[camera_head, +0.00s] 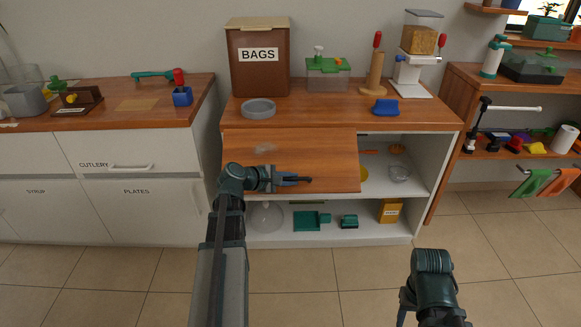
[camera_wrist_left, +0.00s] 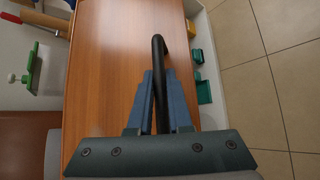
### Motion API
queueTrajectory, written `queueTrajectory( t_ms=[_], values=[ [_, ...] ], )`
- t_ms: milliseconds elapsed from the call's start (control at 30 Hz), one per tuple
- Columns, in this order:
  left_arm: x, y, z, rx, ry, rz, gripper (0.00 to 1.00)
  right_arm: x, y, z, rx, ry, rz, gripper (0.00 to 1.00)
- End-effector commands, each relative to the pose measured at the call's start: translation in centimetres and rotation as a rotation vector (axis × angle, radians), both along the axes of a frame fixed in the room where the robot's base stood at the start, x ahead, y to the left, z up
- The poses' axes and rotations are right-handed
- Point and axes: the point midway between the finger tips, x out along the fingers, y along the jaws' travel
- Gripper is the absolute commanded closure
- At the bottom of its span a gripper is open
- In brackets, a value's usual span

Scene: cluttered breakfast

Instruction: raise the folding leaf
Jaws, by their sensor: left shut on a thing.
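The folding leaf (camera_head: 325,160) is a wooden panel at the front of the middle counter, below its top edge. It covers the left part of the upper shelf opening; its exact tilt is hard to tell. A black bar handle (camera_wrist_left: 158,55) is on the leaf, which fills the middle of the left wrist view (camera_wrist_left: 112,70). My left gripper (camera_head: 292,181) is at the lower part of the leaf. Its blue fingers (camera_wrist_left: 160,100) are shut on the handle, one on each side. Only a dark part of my right arm shows at the lower right of the head view; its gripper does not show.
The lower shelf holds a green tray (camera_head: 307,221) and a yellow box (camera_head: 390,211). The tiled floor in front is clear.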

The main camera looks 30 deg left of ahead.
Motion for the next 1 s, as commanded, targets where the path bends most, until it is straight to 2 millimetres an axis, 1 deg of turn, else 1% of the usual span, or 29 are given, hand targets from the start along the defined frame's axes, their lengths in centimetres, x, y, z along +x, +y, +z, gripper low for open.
queueTrajectory(
  t_ms=[33,100,300,500,700,1000],
  values=[
    [-0.2,-0.1,2.2,-0.021,0.030,0.000,1.00,0.0,0.0,2.6,0.002,0.001,-0.001,0.50],
    [-0.5,-0.3,3.2,-0.052,0.080,0.001,1.00,0.0,0.1,4.2,0.003,0.002,-0.002,0.50],
    [-1.1,-0.7,6.0,-0.135,0.216,0.001,1.00,-0.1,0.2,8.6,0.008,0.003,-0.005,0.50],
    [-1.4,-0.8,8.4,-0.208,0.334,0.002,1.00,-0.1,0.2,12.0,0.008,0.003,-0.005,0.50],
    [-1.5,-0.9,10.1,-0.246,0.394,0.003,1.00,-0.1,0.2,14.1,0.008,0.004,-0.004,0.50],
    [-1.4,-0.8,11.3,-0.248,0.397,0.004,1.00,-0.1,0.2,15.4,0.008,0.004,-0.004,0.50]
  ],
)
